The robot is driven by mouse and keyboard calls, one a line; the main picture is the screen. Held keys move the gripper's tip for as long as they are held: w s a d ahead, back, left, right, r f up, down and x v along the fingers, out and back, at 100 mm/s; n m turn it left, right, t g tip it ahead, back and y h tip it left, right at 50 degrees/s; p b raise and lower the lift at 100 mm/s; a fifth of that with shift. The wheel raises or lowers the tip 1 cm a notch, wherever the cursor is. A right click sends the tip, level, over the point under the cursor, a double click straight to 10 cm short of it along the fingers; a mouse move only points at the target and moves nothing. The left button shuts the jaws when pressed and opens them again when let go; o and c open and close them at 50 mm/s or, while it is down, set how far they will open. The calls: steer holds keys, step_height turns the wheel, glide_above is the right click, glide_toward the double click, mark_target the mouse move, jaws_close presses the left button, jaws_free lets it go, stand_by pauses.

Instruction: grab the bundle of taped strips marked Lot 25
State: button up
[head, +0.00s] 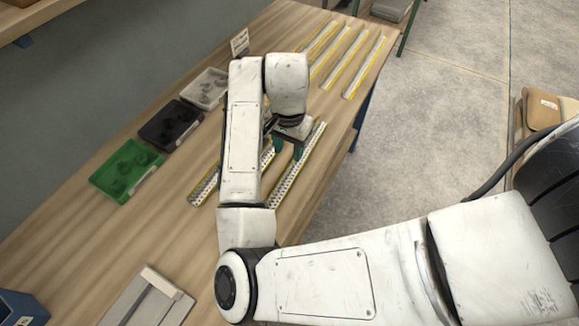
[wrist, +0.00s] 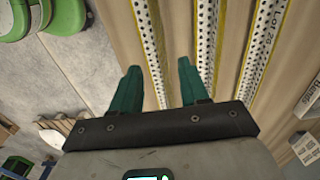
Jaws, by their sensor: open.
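Three perforated strip bundles with yellow edges lie side by side on the wooden table in the wrist view. The right one (wrist: 262,45) carries printing that appears to read LOT 25, small and sideways. The middle bundle (wrist: 205,40) and left bundle (wrist: 148,35) show no readable mark. In the head view, one bundle (head: 203,187) shows left of my arm and another (head: 297,165) right of it; my arm partly hides the group. My gripper (wrist: 158,66) is open and empty, its green fingers to either side of the left bundle's line, left of the marked one. It shows in the head view (head: 288,147).
A green tray (head: 126,171), a black tray (head: 170,125) and a pale tray (head: 205,89) line the wall side. More yellow-edged strips (head: 345,58) lie at the far end. A grey metal plate (head: 150,300) lies near the front. The table edge drops to floor at right.

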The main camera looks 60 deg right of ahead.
mark_target(289, 163)
steer(key=shift+w+d+f+p, duration=0.1)
steer(key=shift+f+p, duration=0.25)
steer(key=shift+f, duration=1.1)
steer(key=shift+d+f+p, duration=0.1)
steer(key=shift+f+p, duration=0.25)
steer(key=shift+f, duration=1.05)
steer(key=shift+c, duration=0.4)
jaws_close()
